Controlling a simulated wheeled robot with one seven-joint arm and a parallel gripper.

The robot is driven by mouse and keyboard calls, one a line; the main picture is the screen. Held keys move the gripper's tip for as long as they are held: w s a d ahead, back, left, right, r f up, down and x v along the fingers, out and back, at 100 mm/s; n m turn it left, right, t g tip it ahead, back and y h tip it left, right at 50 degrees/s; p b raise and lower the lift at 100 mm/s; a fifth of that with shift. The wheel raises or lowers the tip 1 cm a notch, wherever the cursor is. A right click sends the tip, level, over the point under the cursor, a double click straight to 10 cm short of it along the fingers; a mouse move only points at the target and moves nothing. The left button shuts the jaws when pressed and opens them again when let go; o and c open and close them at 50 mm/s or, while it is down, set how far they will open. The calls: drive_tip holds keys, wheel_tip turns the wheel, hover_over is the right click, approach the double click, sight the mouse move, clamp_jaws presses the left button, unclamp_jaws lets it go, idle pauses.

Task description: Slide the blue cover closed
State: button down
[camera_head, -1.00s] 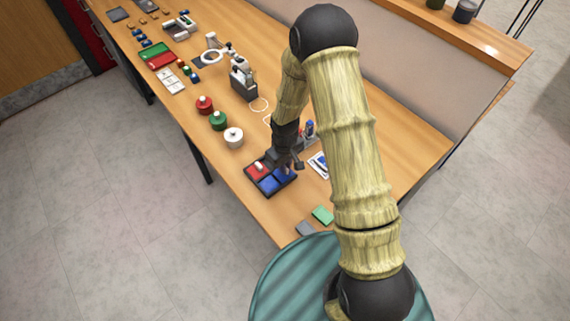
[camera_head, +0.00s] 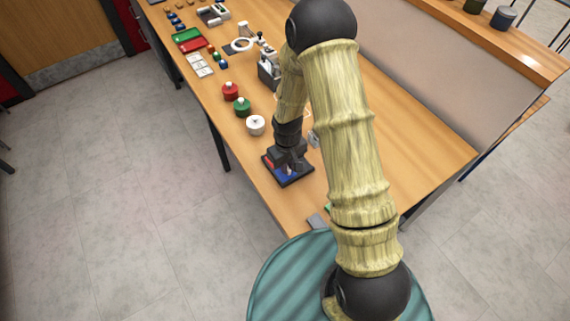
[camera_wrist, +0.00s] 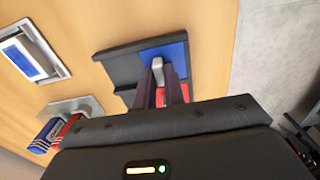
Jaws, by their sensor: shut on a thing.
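The blue cover (camera_wrist: 172,52) is a flat panel on a dark tray (camera_wrist: 118,68). In the head view, the blue cover (camera_head: 284,175) shows beneath my gripper. A small pale handle (camera_wrist: 157,67) stands up at the blue area. My gripper (camera_wrist: 163,86) is over the tray, with its fingers closed on this handle. The fingers hide part of the tray. A red part (camera_wrist: 184,92) shows beside the fingers. A bare dark area lies left of the blue in the wrist view.
Red (camera_head: 230,91), green (camera_head: 242,106) and white (camera_head: 255,125) round containers stand in a row beyond the tray. A framed blue-and-white item (camera_wrist: 30,58) and blue and red objects in a holder lie left in the wrist view. The table's edge is close to the tray.

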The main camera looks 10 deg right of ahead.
drive_tip(key=shift+a, duration=0.2)
drive_tip(key=c, duration=1.5)
unclamp_jaws()
drive_tip(key=shift+s+a, duration=0.1)
drive_tip(key=shift+o, duration=0.2)
wheel_tip(320, 180, up, 17)
drive_tip(key=b, duration=0.2)
drive_tip(key=shift+r, duration=0.2)
